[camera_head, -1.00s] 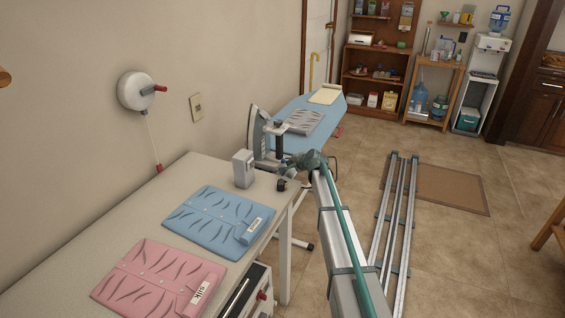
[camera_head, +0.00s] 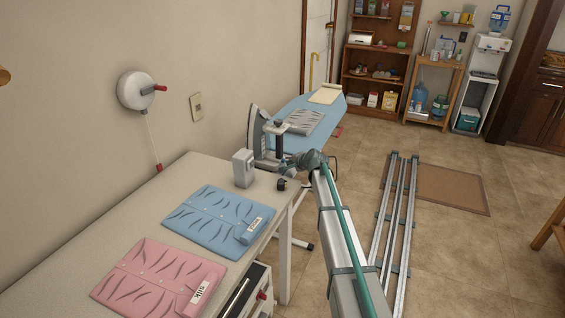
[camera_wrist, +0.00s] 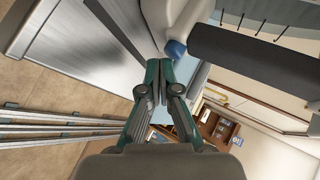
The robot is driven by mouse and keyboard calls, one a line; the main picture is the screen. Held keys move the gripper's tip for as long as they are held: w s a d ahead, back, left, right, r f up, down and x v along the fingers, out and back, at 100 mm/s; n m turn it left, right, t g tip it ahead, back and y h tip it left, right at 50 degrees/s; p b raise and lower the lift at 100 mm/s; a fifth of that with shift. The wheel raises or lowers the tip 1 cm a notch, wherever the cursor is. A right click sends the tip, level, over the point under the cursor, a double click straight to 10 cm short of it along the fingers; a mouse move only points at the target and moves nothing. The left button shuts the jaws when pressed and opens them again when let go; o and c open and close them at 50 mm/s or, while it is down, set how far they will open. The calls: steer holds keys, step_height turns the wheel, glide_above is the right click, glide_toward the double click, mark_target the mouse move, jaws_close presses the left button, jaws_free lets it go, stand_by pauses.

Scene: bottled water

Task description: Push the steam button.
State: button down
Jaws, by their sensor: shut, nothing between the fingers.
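In the wrist view, a rounded blue button (camera_wrist: 175,48) juts from the iron's pale body, close to a thick dark bar (camera_wrist: 250,62). My gripper (camera_wrist: 159,68) is shut and empty. Its fingertips are just below the blue button in the wrist picture; I cannot tell whether they touch it. In the head view my wrist is beside the iron, and the button cannot be made out.
A white table (camera_head: 150,205) along the left wall holds a blue folded shirt (camera_head: 215,215), a pink folded shirt (camera_head: 155,275) and a small grey box (camera_head: 243,168). A grey patterned cloth (camera_head: 303,121) lies on the board. Floor rails (camera_head: 393,220) run at right.

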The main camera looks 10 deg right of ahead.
steer(key=shift+d, duration=0.1)
steer(key=shift+s+d+b, duration=0.25)
steer(key=shift+s+d, duration=0.3)
steer(key=shift+d, duration=0.25)
steer(key=shift+s+d+b, duration=0.25)
steer(key=shift+s+d, duration=0.35)
steer(key=shift+d, duration=0.25)
steer(key=shift+s+d+b, duration=0.25)
steer(key=shift+s+d, duration=0.3)
steer(key=shift+d, duration=0.25)
steer(key=s+a+f+n+g, duration=0.2)
steer(key=s+f+g, duration=0.2)
steer(key=s+f, duration=1.3)
steer(key=s+a+f+n+g, duration=0.2)
steer(key=s+f+g, duration=0.2)
steer(key=s+f, duration=1.3)
steer(key=s+f+n+g+h, duration=0.1)
steer(key=s+f+n+g, duration=0.1)
steer(key=s, duration=1.2)
steer(key=s+d+f+n+g+h+p, duration=0.1)
steer(key=s+f+n+g+h, duration=0.1)
steer(key=s, duration=1.3)
steer(key=s+f+n+g+h, duration=0.1)
steer(key=s+n+g, duration=0.3)
steer(key=s, duration=1.1)
steer(key=shift+d+f+g, duration=0.25)
steer(key=shift+f+g, duration=0.45)
steer(key=shift+g, duration=0.1)
